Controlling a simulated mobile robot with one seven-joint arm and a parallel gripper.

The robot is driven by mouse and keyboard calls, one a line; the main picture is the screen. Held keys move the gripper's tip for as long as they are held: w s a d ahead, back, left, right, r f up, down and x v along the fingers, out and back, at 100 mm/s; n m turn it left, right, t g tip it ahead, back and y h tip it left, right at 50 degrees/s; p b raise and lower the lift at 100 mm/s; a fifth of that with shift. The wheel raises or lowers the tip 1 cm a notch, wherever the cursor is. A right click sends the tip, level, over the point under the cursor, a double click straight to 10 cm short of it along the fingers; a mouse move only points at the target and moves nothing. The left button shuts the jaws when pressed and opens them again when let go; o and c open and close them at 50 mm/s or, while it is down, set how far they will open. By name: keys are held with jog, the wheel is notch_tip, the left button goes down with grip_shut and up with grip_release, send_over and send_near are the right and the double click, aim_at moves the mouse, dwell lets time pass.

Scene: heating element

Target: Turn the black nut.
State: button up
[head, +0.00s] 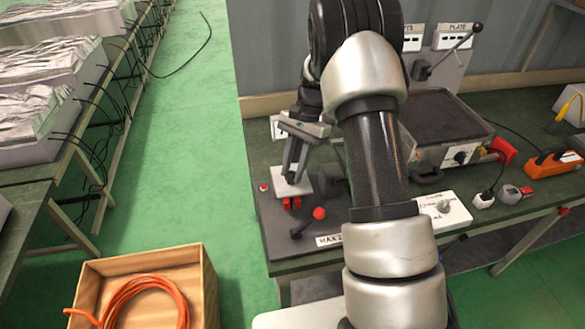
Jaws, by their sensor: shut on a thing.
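My gripper (293,178) points down in the head view, left of my arm, with its fingers over a white block (303,187) on the near left part of the bench. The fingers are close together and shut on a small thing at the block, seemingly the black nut. The nut itself is hidden by the fingers, and its turn angle cannot be told. Small red parts (291,203) show just below the fingertips at the front of the block.
A red-knobbed lever (319,213) stands right of and nearer than the block. My arm hides part of the bench. A dark-topped heater box (440,115) and an orange tool (552,170) lie right. A wooden crate (206,290) with orange cable stands on the floor.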

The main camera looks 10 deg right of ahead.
jog(key=m+t, duration=0.1)
jog(key=m, duration=0.2)
jog(key=shift+s+d+m+y, duration=0.1)
jog(key=shift+m+y, duration=0.2)
jog(key=m+t, duration=0.1)
jog(key=m, duration=0.3)
jog(key=shift+s+t, duration=0.1)
jog(key=shift+t, duration=0.3)
jog(key=shift+m, duration=0.3)
jog(key=o, duration=1)
jog(key=shift+o, duration=0.2)
jog(key=v, duration=1.7)
jog(key=shift+s+d, duration=0.2)
jog(key=shift+d, duration=0.25)
